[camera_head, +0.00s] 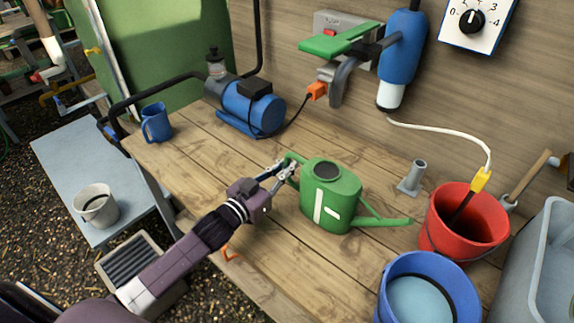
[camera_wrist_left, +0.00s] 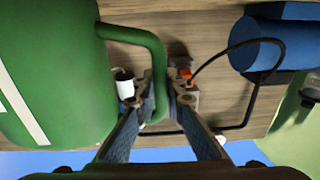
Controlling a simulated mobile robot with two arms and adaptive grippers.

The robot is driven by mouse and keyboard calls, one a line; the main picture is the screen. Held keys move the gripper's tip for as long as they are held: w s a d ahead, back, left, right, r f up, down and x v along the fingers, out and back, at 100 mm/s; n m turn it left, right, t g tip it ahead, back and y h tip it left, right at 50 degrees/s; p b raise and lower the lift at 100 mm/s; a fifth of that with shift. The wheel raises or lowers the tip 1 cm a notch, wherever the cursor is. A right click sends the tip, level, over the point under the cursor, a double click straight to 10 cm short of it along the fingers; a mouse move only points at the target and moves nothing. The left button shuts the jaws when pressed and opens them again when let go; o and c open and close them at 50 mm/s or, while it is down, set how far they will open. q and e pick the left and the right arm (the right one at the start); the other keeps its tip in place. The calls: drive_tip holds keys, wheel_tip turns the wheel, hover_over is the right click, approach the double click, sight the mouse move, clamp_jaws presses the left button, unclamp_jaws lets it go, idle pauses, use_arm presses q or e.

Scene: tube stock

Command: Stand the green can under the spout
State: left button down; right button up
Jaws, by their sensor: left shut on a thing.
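The green can (camera_head: 318,207) is a watering can with a white mark, upright over the middle of the wooden bench. Its long nozzle points right. I cannot tell whether its base touches the bench. My left gripper (camera_head: 284,169) is shut on the can's handle, on its left side. The left wrist view shows the green handle (camera_wrist_left: 158,60) between my fingers (camera_wrist_left: 163,98), with the can body at left. The spout (camera_head: 343,82), a grey curved pipe on the wall, is behind and above the can, not directly over it. My right gripper is not in view.
A red bucket (camera_head: 437,238) and a blue bucket (camera_head: 382,296) stand at the right. A small grey stand (camera_head: 411,180) is behind the nozzle. A blue pump (camera_head: 252,108) and blue mug (camera_head: 157,124) stand at the back left. Bare bench (camera_head: 340,138) lies below the spout.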

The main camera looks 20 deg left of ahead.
use_arm(q)
drive_tip(key=shift+f, duration=0.25)
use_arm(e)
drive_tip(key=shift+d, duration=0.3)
use_arm(q)
drive_tip(key=c, duration=1.9)
unclamp_jaws()
drive_tip(key=shift+c, duration=0.2)
drive_tip(key=shift+s+f, duration=0.1)
drive_tip(key=shift+s, duration=0.05)
drive_tip(key=v, duration=1.1)
drive_tip(key=shift+s+a, duration=0.15)
drive_tip(key=shift+s, duration=0.2)
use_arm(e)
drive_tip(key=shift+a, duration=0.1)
